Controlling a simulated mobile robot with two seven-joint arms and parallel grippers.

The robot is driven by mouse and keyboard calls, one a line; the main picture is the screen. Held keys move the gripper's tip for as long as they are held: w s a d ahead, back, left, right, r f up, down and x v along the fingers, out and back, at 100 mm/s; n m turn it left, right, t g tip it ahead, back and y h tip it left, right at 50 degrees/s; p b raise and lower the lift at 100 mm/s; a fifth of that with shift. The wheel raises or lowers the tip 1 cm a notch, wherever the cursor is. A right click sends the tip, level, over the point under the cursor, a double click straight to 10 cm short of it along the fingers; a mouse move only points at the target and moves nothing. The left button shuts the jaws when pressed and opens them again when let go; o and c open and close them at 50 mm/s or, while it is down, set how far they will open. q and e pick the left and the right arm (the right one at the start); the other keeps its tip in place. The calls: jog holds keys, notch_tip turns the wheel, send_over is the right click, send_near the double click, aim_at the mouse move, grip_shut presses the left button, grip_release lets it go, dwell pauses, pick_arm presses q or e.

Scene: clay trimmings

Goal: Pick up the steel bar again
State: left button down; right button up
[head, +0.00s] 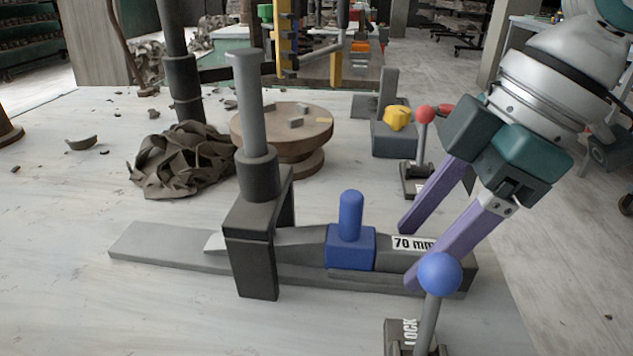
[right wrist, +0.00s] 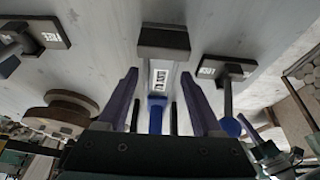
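A long grey steel bar (head: 165,247) lies flat on the table. A dark bracket with an upright grey post (head: 250,230) stands across it, hiding part of it. A blue block with a round peg (head: 351,248) sits on the bar side, beside a white "70 mm" label (head: 412,243); the label also shows in the right wrist view (right wrist: 160,75). My right gripper (head: 408,254) is open, with its purple fingers on either side of the labelled right end. In the right wrist view my open fingers (right wrist: 158,98) flank the label and blue block; contact cannot be told.
A lever with a blue ball (head: 439,274) on a "LOCK" base stands close in front of my right fingers. A red-knobbed lever (head: 425,116) and a grey block with a yellow lump (head: 397,120) stand behind. A clay heap (head: 180,165) and round wheel (head: 283,135) lie at the back left.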

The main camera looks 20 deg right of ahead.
grip_shut()
dwell(0.3)
dwell(0.9)
